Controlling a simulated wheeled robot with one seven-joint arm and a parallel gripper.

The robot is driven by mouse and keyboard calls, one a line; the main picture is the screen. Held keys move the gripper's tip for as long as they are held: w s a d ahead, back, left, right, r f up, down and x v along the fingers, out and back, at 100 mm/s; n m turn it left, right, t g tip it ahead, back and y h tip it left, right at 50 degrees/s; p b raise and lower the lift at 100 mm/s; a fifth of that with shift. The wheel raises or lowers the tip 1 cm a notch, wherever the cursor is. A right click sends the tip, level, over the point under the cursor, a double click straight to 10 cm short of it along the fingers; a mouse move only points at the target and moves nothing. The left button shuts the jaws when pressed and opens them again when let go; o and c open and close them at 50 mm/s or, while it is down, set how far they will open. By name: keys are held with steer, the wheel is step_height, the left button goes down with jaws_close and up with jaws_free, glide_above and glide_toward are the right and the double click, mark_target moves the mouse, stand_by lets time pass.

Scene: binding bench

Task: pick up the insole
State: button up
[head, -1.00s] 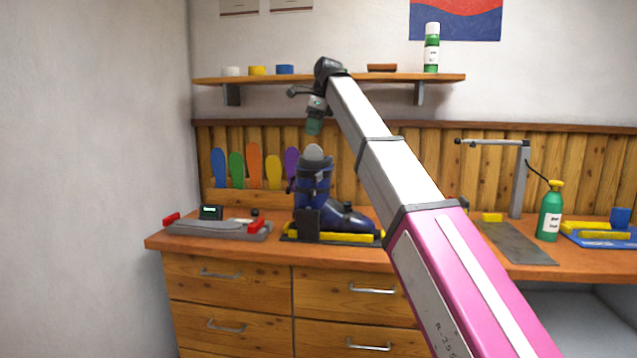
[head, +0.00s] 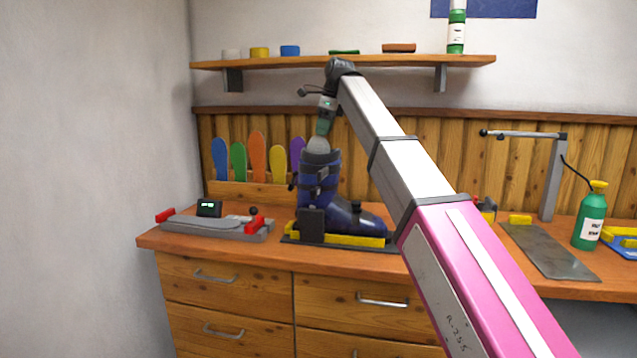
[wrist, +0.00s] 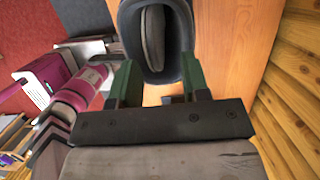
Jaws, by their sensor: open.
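A grey insole (head: 318,144) stands upright in the blue ski boot (head: 316,180), its rounded top sticking out of the cuff. In the wrist view the insole (wrist: 152,38) shows as a narrow edge inside the dark boot opening (wrist: 182,22). My gripper (head: 323,131) is just above the insole, pointing down. In the wrist view its green fingers (wrist: 158,80) are spread apart with nothing between them, and the insole lies in line with the gap. The lower part of the insole is hidden in the boot.
The boot stands in a black and yellow holder (head: 345,239) on the wooden bench (head: 285,255). Coloured insoles (head: 257,158) stand in a rack behind, left. A grey device with red ends (head: 215,228) is at left. A shelf (head: 290,63) runs above; a green bottle (head: 588,218) stands right.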

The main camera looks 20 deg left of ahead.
mark_target(317, 144)
steer(key=x, duration=0.5)
steer(key=shift+s+a+f, duration=0.2)
steer(key=shift+s+a, duration=0.15)
steer(key=shift+s, duration=0.05)
jaws_close()
